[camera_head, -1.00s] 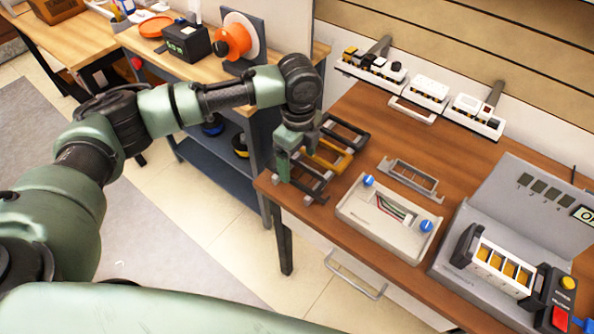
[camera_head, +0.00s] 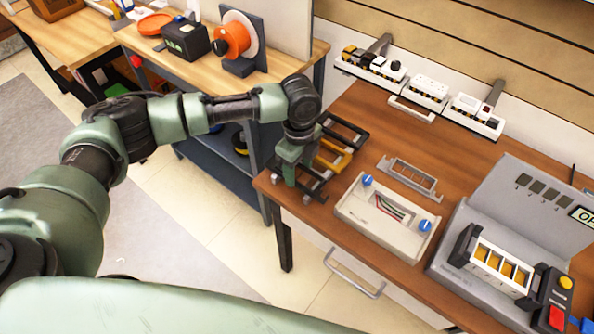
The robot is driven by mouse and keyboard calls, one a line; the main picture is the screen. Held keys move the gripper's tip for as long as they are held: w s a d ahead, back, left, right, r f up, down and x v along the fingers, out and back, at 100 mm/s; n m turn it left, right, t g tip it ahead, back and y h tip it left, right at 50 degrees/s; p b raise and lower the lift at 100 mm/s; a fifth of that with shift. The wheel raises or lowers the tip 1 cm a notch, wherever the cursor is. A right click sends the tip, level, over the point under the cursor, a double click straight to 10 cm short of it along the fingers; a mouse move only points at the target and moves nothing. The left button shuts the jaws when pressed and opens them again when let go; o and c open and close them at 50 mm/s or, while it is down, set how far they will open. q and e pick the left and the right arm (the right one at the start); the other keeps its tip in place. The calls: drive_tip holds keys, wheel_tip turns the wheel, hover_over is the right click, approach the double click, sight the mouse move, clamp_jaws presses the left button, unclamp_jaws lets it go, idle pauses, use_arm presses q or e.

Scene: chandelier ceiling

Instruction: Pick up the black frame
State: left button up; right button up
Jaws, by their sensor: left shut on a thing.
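A dark frame (camera_head: 316,188) lies at the left front corner of the wooden table, partly hidden by my left gripper. My left gripper (camera_head: 297,176) points down over this frame and is shut on its left part. Behind it lies a yellow frame (camera_head: 341,160), and behind that another black frame (camera_head: 347,131). The three sit close together in a row. The fingertips are small here, and the exact contact is hard to see. My right gripper is not in view.
A grey slotted frame (camera_head: 410,176) and a beige box with blue knobs (camera_head: 378,222) are to the right. A grey machine (camera_head: 465,262) stands at the far right. The middle of the table (camera_head: 432,130) is partly clear.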

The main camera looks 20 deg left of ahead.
use_arm(q)
drive_tip(key=shift+r, duration=0.1)
drive_tip(key=shift+r, duration=0.55)
wheel_tip(320, 180, up, 19)
drive_tip(key=b, duration=0.2)
drive_tip(key=shift+f, duration=0.15)
